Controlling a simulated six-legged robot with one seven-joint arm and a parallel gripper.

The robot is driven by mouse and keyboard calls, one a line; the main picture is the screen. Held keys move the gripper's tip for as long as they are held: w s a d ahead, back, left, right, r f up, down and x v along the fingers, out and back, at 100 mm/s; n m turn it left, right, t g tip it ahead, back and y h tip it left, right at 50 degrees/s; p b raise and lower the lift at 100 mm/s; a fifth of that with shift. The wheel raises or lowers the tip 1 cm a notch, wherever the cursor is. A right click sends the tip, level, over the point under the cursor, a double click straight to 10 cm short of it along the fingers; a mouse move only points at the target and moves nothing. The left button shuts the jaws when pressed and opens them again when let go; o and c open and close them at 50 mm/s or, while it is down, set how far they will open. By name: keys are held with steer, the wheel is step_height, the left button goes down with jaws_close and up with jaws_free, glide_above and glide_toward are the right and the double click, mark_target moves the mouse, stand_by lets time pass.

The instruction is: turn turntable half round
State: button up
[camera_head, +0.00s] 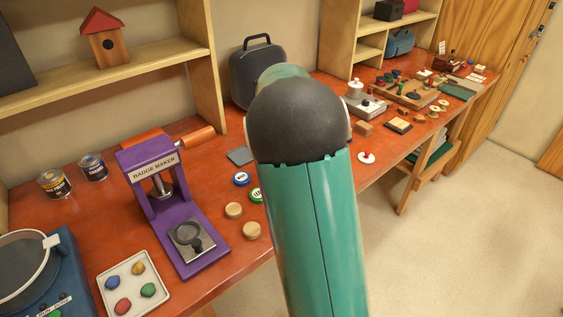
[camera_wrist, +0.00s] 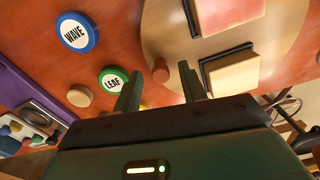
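In the wrist view, a round tan wooden disc (camera_wrist: 165,35), which looks like the turntable, fills the upper right. It carries a cream block (camera_wrist: 232,75) with a dark bar along its edge and another pale block (camera_wrist: 225,12) behind it. My gripper (camera_wrist: 160,72) is open, its two dark green fingers apart and pointing at the disc's near edge. A small brown knob (camera_wrist: 160,71) shows between the fingertips; I cannot tell whether they touch it. In the head view my arm hides the turntable and gripper.
On the red bench stand a purple badge maker (camera_head: 160,200), a gem tray (camera_head: 132,284) and a blue machine (camera_head: 40,275) at the left. Blue WAVE (camera_wrist: 77,32) and green LEAF (camera_wrist: 113,80) badges lie left of the disc. A grey case (camera_head: 256,72) stands behind my arm.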

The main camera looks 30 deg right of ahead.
step_height(320, 180, up, 14)
stand_by(0.6)
steer(key=shift+f, duration=0.1)
